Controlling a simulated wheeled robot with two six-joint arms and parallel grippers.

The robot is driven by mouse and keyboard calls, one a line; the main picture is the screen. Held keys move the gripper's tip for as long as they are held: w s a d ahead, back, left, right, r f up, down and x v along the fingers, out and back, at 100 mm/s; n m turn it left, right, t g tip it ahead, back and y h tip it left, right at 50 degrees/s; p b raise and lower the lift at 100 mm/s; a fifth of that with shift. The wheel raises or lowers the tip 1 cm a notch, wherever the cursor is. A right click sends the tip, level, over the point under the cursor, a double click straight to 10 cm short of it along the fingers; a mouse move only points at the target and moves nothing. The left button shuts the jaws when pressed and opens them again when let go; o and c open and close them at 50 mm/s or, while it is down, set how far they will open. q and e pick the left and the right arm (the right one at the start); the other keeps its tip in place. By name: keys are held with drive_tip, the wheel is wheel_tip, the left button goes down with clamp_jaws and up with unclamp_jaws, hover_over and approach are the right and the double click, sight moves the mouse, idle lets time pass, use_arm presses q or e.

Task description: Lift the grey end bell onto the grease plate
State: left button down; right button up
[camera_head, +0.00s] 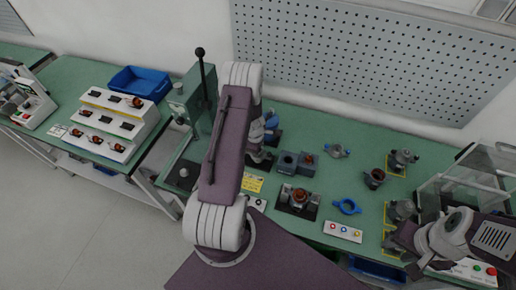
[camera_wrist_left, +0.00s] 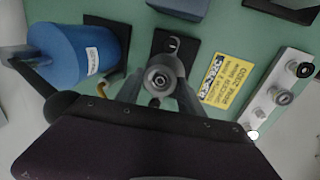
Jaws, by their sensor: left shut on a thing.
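In the left wrist view my left gripper (camera_wrist_left: 160,90) is shut on the grey end bell (camera_wrist_left: 160,76), a round part with a central bore. It is held over or just beside a dark square plate (camera_wrist_left: 176,42), apparently the grease plate; whether they touch I cannot tell. In the head view my left arm covers most of this spot, and the left gripper shows only in part beyond it. My right gripper (camera_head: 402,238) is at the lower right near grey parts on a yellow-marked area; its jaw opening is unclear.
A blue can (camera_wrist_left: 75,55) and a yellow sign (camera_wrist_left: 226,80) flank the plate. A lever press (camera_head: 197,100) stands left of my arm. A stator fixture (camera_head: 298,200), a blue ring (camera_head: 347,206) and a button box (camera_head: 343,231) lie to the right. A pegboard (camera_head: 360,60) rises behind.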

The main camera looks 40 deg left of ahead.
idle(0.3)
use_arm(q)
drive_tip(key=shift+f, duration=0.2)
drive_tip(key=shift+b+x, duration=0.9)
drive_tip(key=shift+b, duration=0.1)
drive_tip(key=shift+s, duration=0.2)
drive_tip(key=shift+d+f+b, duration=0.1)
drive_tip(key=shift+f+b, duration=0.5)
drive_tip(key=shift+b, duration=0.05)
drive_tip(key=c, duration=0.7)
unclamp_jaws()
drive_tip(key=shift+o, duration=0.2)
